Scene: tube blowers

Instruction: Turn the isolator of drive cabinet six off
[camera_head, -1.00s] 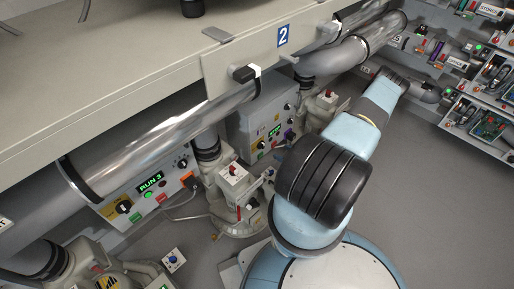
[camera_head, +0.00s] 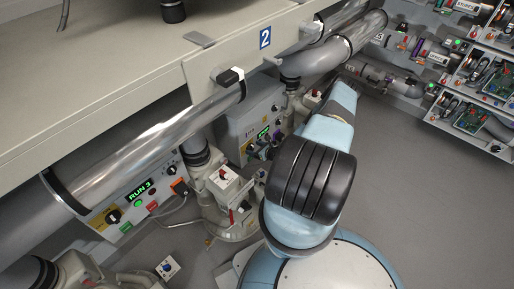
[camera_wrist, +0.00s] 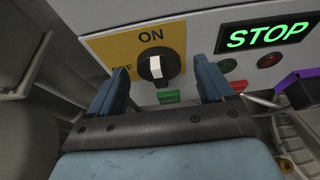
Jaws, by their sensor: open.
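In the wrist view, a black rotary isolator knob (camera_wrist: 154,66) sits on a yellow plate (camera_wrist: 118,47) on a pale cabinet front (camera_wrist: 205,39). Its white bar stands about upright, toward the ON label; the OFF label at the left is partly hidden. My gripper (camera_wrist: 161,85) is open, its two blue fingers to the left and right of the knob's lower part in the picture. I cannot tell whether they touch it. The cabinet's display (camera_wrist: 265,37) reads STOP in green. No cabinet number shows here. My gripper cannot be made out in the head view.
Green (camera_wrist: 168,97) and red (camera_wrist: 239,86) parts sit below the plate, with a purple-and-black part (camera_wrist: 299,86) at the right. In the head view, another cabinet (camera_head: 134,195) reads RUN 3. A large metal pipe (camera_head: 150,150) runs above it. Grey floor (camera_head: 440,200) is clear at right.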

